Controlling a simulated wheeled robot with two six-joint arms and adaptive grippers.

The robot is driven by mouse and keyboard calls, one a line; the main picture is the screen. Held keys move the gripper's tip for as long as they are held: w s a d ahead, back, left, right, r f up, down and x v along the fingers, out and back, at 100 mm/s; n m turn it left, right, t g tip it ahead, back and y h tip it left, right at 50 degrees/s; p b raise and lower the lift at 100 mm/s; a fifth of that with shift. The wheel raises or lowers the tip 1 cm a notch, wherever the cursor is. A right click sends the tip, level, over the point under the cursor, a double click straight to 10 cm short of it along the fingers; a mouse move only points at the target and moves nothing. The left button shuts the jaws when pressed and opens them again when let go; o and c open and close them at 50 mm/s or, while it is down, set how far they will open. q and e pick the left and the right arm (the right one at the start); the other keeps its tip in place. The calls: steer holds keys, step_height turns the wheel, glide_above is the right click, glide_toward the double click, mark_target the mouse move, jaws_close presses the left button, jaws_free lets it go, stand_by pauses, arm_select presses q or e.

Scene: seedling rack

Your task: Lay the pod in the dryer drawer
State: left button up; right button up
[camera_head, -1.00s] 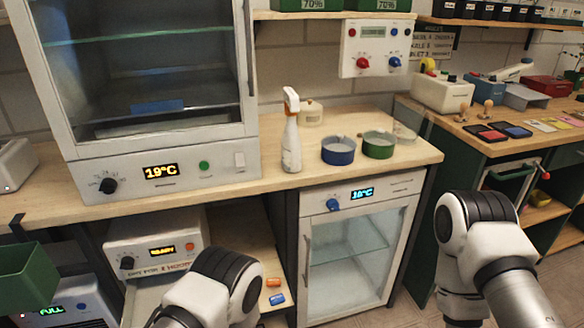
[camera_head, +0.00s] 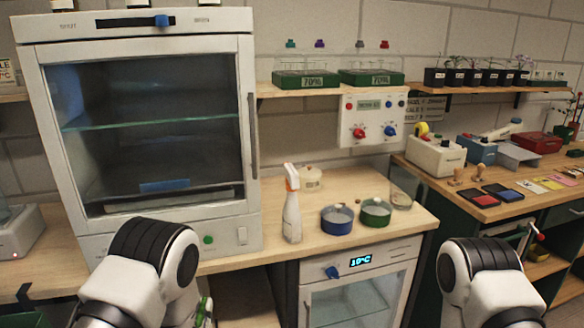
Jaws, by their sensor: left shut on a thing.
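My left arm rises at the bottom left, in front of the big glass-door cabinet. Beside its wrist, at the bottom edge, a small bit of my left gripper (camera_head: 203,313) shows with something green at it. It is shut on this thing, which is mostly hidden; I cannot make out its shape. No open dryer drawer is in view. My right arm stands at the lower right; its gripper is out of the picture.
The glass-door cabinet (camera_head: 245,60) stands on the wooden counter (camera_head: 265,238). A spray bottle (camera_head: 291,210), a blue bowl (camera_head: 337,222) and a green bowl (camera_head: 375,214) are on the counter. A small fridge (camera_head: 310,272) is below. The counter's front strip is clear.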

mark_target(201, 325)
arm_select(q)
steer(key=shift+m+h, duration=0.3)
steer(key=shift+h, duration=0.2)
steer(key=s, duration=0.2)
steer(key=s+d+r, duration=0.1)
steer(key=s, duration=0.1)
steer(key=shift+s+r, duration=0.25)
steer(key=shift+s, duration=0.05)
steer(key=s+d+r+m+g+h, duration=0.45)
steer(key=s+d+m+h, duration=0.35)
steer(key=d+h, duration=0.45)
steer(key=w+f+m+g+h, duration=0.1)
steer(key=m+g, duration=0.2)
steer(key=g, duration=0.1)
steer(key=w+d+f+m+g+h, duration=0.1)
steer(key=f+m+g+h, duration=0.1)
steer(key=m+g, duration=0.1)
steer(key=w+f+m+g+h, duration=0.1)
steer(key=m+g+h, duration=0.1)
steer(key=g, duration=0.3)
steer(key=shift+d+f+m+h, duration=0.25)
steer(key=shift+d+f+m, duration=0.15)
steer(key=shift+m, duration=0.2)
